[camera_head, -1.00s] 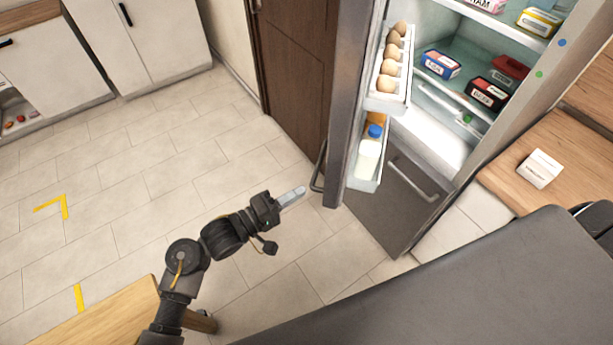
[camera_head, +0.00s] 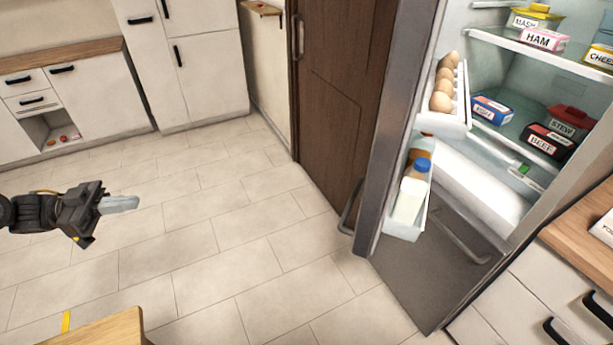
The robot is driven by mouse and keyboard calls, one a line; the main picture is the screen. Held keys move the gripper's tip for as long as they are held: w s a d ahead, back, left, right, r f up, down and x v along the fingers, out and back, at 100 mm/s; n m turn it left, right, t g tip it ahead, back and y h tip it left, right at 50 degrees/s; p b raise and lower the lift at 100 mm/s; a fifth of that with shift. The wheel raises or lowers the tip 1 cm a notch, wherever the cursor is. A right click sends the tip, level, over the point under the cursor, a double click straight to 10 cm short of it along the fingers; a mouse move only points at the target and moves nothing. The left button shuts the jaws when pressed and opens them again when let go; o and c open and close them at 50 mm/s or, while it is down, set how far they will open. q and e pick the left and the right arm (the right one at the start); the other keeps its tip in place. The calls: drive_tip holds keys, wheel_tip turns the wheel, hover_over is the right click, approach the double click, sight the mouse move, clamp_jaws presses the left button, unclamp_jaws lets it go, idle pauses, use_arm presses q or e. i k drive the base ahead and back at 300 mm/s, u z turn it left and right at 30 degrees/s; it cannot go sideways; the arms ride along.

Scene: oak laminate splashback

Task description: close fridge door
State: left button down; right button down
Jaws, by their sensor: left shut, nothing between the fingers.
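The fridge door (camera_head: 402,100) stands open at the right of the head view, seen nearly edge-on, with its inner side facing right. Its shelves hold several eggs (camera_head: 443,88) and bottles (camera_head: 412,188). A bar handle (camera_head: 350,207) shows low on the door's outer left side. The lit fridge interior (camera_head: 530,70) is exposed. My left gripper (camera_head: 134,203) is at the left of the view, over the floor, shut and empty, pointing right. It is well apart from the door. My right gripper is not in view.
A brown wooden door (camera_head: 335,90) stands behind the fridge door. Fridge shelves hold labelled boxes (camera_head: 548,140). A wooden counter (camera_head: 578,232) with drawers is at right. A wooden table corner (camera_head: 105,330) is at bottom left. The tiled floor (camera_head: 230,225) between is clear.

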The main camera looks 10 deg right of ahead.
sight(418, 24)
drive_tip(key=z, duration=1.15)
